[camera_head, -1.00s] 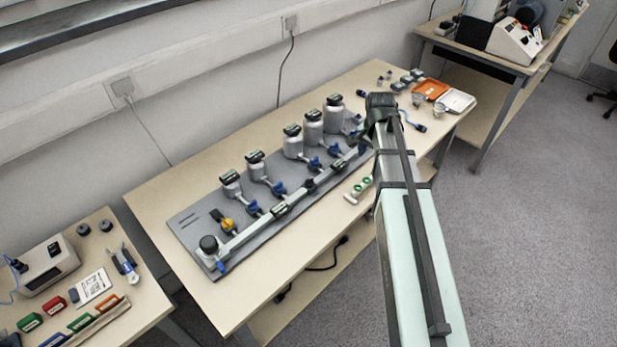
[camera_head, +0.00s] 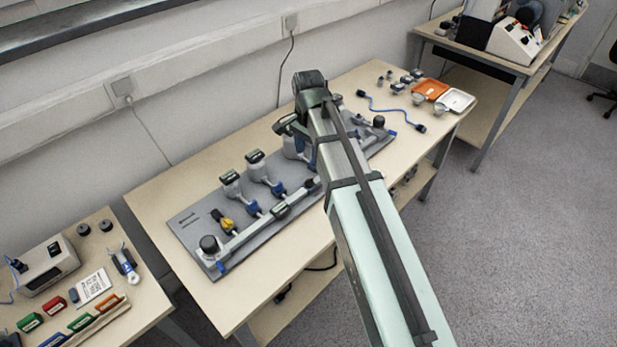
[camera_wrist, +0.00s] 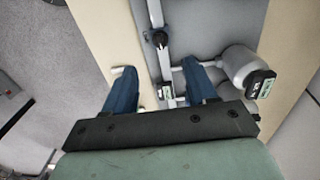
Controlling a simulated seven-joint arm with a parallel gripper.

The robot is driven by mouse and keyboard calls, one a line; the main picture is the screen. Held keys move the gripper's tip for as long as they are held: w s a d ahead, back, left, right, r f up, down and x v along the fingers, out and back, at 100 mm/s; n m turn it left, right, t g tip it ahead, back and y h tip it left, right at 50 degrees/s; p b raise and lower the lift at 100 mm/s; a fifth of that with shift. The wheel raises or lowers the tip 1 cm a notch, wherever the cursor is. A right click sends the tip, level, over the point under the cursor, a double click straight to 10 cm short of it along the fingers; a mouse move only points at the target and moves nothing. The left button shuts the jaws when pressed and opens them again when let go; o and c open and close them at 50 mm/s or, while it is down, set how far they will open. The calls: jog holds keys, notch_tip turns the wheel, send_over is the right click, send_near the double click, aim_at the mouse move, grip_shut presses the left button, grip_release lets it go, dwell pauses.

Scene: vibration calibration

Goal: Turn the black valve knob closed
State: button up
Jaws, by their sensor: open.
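A metal pipe (camera_wrist: 152,15) runs along a grey panel (camera_head: 190,222). In the wrist view a small black knob (camera_wrist: 160,39) sits on this pipe, just ahead of the gap between my fingertips. Larger round black knobs stand at the pipe's left end (camera_head: 209,243) and right end (camera_head: 378,121). My gripper (camera_wrist: 159,68) is open and empty, its two blue fingers on either side of the pipe. I cannot tell its height above the pipe. In the head view my arm hides the middle of the panel and most of the gripper.
Grey bottles with black caps, one (camera_wrist: 240,66) right of my fingers, stand along the panel's back. An orange tray (camera_head: 431,89) and blue cable (camera_head: 385,109) lie to the right.

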aim_at(308, 180)
notch_tip(308, 180, down, 11)
jog(key=shift+f, duration=0.15)
dwell(0.4)
jog(key=shift+c, duration=0.3)
jog(key=c, duration=1)
